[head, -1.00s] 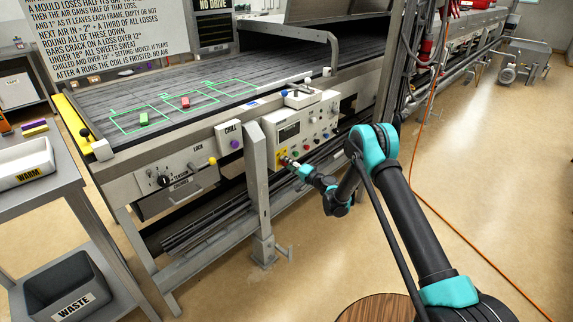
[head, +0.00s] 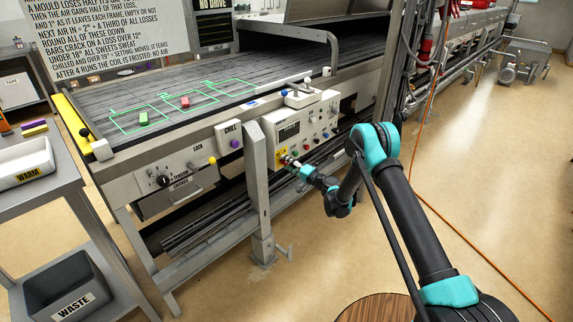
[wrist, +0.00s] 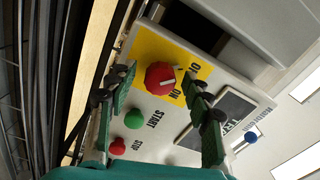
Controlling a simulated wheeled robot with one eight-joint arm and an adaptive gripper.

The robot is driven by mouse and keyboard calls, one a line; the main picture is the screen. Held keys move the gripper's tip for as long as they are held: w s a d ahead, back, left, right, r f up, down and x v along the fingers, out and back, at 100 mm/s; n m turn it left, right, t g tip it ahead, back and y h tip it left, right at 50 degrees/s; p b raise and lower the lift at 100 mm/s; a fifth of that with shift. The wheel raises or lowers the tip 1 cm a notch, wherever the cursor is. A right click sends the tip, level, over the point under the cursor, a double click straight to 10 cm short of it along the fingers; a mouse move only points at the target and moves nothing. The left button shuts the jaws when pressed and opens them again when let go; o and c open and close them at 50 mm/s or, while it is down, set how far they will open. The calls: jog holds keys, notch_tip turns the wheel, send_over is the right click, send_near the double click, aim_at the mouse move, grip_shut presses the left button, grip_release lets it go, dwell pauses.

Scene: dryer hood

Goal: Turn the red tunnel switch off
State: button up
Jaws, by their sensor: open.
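The red tunnel switch (wrist: 160,78) is a round knob with a pale pointer line, on a yellow plate (wrist: 150,50) of the white control panel. Lettering beside it includes ON; part of it is hidden by a finger. I cannot tell exactly which mark the pointer meets. My gripper (wrist: 158,92) is open, with one green-padded finger on each side of the knob. I cannot tell whether the pads touch it. In the head view my gripper (head: 292,162) is at the lower left of the control panel (head: 312,128), where it mostly hides the switch.
A green START button (wrist: 133,119) and a red STOP button (wrist: 118,145) sit close to the switch, between the fingers. A blue button (wrist: 251,138) lies farther right. A grey steel post (head: 256,180) stands just left of my gripper. The floor (head: 440,160) at right is mostly clear.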

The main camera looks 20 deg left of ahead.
jog(key=v, duration=0.6)
jog(key=shift+s+d, duration=0.2)
jog(key=shift+d, duration=0.1)
